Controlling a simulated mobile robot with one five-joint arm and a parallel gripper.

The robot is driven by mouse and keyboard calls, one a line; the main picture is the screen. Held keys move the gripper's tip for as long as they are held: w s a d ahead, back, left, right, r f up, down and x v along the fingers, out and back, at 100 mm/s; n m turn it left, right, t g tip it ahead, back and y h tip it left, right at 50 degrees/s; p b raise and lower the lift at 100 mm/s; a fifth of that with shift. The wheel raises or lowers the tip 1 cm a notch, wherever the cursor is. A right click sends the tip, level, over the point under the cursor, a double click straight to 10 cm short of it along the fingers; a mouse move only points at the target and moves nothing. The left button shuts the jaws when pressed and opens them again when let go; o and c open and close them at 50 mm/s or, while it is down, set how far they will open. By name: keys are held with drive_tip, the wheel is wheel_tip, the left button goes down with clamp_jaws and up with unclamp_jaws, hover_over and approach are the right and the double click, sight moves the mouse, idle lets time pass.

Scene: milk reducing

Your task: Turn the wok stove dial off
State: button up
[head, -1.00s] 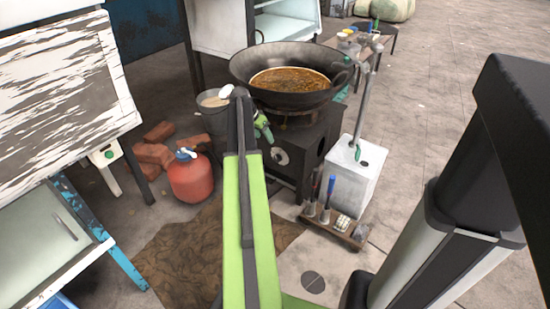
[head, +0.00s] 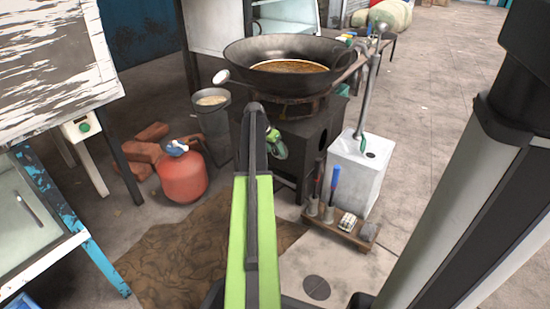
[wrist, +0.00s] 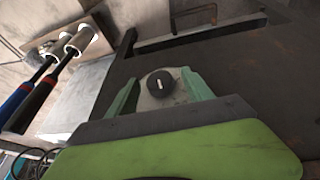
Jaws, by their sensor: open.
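The wok stove (head: 318,150) is a dark box with a large black wok (head: 240,55) of brown contents on top. In the wrist view, its dial (wrist: 162,83) is a round black knob with a short white mark, set on a pale plate on the dark stove front. My gripper (wrist: 159,78) is open, with one green finger on each side of the dial and visible gaps between. Whether the fingers touch the plate, I cannot tell. In the head view, my gripper (head: 278,143) is at the stove's front and hides the dial.
A red gas bottle (head: 182,178), a grey bucket (head: 215,130) and bricks (head: 145,155) stand left. Brown cloth (head: 190,260) lies on the floor in front.

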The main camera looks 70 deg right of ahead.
clamp_jaws()
drive_tip(key=shift+s+a+t, duration=0.2)
drive_tip(key=shift+s+t, duration=0.05)
drive_tip(key=shift+t, duration=0.55)
drive_tip(key=shift+d+m+t+h, duration=0.1)
drive_tip(key=shift+m+t+h, duration=0.2)
drive_tip(key=shift+t, duration=0.1)
drive_tip(key=shift+w, duration=0.1)
unclamp_jaws()
drive_tip(key=shift+r, duration=0.15)
